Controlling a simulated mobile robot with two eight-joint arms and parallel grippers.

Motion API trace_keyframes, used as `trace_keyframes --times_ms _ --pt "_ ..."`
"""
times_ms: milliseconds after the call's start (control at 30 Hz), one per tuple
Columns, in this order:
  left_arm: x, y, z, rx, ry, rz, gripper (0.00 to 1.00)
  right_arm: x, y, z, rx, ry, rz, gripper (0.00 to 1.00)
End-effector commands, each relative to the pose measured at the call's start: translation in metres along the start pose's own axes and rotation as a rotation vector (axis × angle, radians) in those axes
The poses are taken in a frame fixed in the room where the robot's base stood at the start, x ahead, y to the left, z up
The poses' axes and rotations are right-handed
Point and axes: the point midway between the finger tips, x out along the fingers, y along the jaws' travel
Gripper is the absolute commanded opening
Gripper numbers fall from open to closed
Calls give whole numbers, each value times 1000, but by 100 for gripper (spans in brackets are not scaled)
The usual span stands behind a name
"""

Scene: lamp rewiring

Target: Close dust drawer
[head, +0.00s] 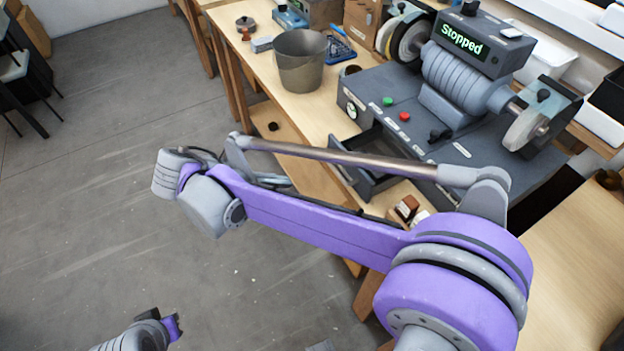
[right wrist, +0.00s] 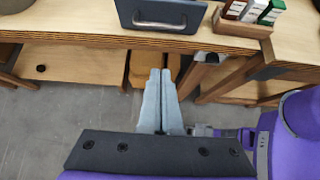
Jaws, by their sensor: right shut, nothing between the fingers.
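The dust drawer (head: 372,186) is a dark grey tray that sticks out, open, from the base of the grinder (head: 440,110), whose display reads "Stopped". My right arm crosses in front of part of it. In the right wrist view the drawer's front panel (right wrist: 135,12) with its handle is at the top centre. My right gripper (right wrist: 161,72) is shut and empty, its fingertips pointing at the panel and apart from it in the picture. In the head view the right gripper is largely hidden by my own arm. Only part of my left arm shows at the lower left.
The wooden bench (head: 300,105) carries a metal bucket (head: 301,62) left of the grinder. A wooden holder with small coloured blocks (right wrist: 250,12) stands right of the drawer. A lower shelf (right wrist: 70,65) runs under the bench.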

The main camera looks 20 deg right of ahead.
Motion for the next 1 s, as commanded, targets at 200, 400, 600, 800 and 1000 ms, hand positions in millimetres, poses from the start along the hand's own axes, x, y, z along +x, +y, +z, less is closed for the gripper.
trace_keyframes --times_ms 200,400,600,800,1000 --pt "0 0 -1 0 0 0 0 21 0 0 -14 -6 0 0" --pt "-1 0 -1 0 1 0 0 64 0 0 -11 -4 -2 0" --pt "-2 0 -2 0 1 0 0 104 0 3 -11 -4 -1 0" --pt "-8 0 -8 0 6 0 0 118 1 26 -11 -4 0 0" --pt "-10 0 -9 0 7 0 0 124 1 31 -14 -3 2 0"
